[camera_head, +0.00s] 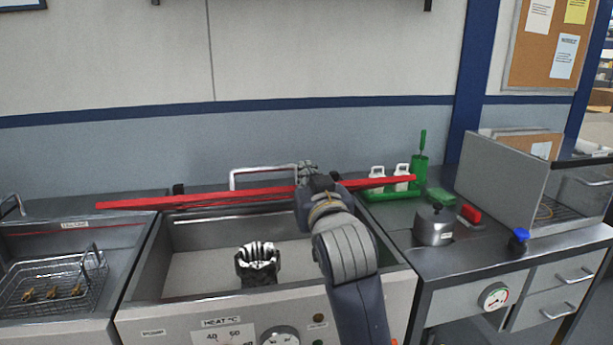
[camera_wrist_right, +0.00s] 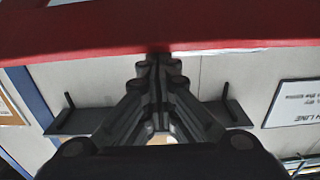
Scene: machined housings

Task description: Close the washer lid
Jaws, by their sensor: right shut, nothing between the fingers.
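The washer (camera_head: 285,307) stands in the middle with its basin open to view. Its lid (camera_head: 200,201) is raised and seen almost edge-on as a long red strip above the back of the basin. A silver bar handle (camera_head: 262,170) shows just above the strip. My right gripper (camera_head: 308,170) is shut and empty, at the red strip right of the handle. In the right wrist view the shut fingertips (camera_wrist_right: 158,58) are right at the red edge (camera_wrist_right: 80,32); whether they touch is unclear. A metal housing (camera_head: 258,264) sits in the basin. My left gripper is not in view.
A wire basket (camera_head: 52,290) with brass parts lies in the left basin. On the right counter are a green tray with white bottles (camera_head: 401,176), a grey pot (camera_head: 434,226) and a blue-topped item (camera_head: 519,240). A metal box (camera_head: 505,180) stands further right.

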